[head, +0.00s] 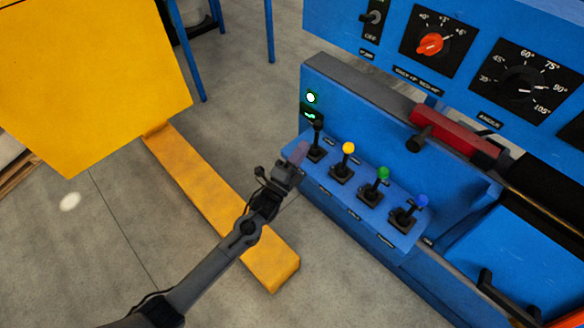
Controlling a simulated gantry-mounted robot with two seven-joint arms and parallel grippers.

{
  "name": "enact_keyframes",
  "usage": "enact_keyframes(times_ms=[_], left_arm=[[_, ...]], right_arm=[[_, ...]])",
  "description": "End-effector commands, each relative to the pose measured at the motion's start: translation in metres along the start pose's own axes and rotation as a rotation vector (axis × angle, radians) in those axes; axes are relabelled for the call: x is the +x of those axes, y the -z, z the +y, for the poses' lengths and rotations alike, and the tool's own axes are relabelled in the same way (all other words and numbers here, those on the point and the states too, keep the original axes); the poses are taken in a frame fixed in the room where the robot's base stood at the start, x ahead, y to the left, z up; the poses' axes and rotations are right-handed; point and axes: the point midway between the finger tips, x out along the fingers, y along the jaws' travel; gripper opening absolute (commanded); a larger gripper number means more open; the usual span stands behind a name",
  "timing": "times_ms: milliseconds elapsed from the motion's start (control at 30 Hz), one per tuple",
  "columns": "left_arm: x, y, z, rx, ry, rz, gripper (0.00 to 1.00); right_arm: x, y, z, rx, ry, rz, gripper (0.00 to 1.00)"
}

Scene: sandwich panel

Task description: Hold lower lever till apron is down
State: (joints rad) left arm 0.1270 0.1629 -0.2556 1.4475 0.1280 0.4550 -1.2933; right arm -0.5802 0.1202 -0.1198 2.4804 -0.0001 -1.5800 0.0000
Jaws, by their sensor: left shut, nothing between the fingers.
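My left gripper (298,155) is shut and empty, just left of the black-topped lever at the panel's edge. Contact with that lever cannot be made out. I cannot identify the apron for sure. My right gripper is not in view.
A green lamp (311,98) is lit above the levers. An upper panel carries a switch (374,18), a red dial (431,43) and a black dial (525,85). A red bar (455,133) lies behind the levers. A yellow beam (215,195) lies on the floor at left.

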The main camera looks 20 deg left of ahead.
Motion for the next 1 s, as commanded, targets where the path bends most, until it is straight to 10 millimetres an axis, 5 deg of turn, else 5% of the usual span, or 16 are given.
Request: enact_keyframes(times_ms=[300, 767, 1000], left_arm=[[0.034, 0.000, 0.001, -0.001, 0.001, 0.000, 0.00], [0.039, 0.000, 0.000, -0.001, -0.001, 0.000, 0.00], [0.039, -0.015, -0.011, 0.016, -0.042, -0.024, 0.00]], right_arm=[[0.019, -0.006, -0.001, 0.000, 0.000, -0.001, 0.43], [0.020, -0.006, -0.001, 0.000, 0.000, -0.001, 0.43], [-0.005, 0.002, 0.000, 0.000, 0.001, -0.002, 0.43]])
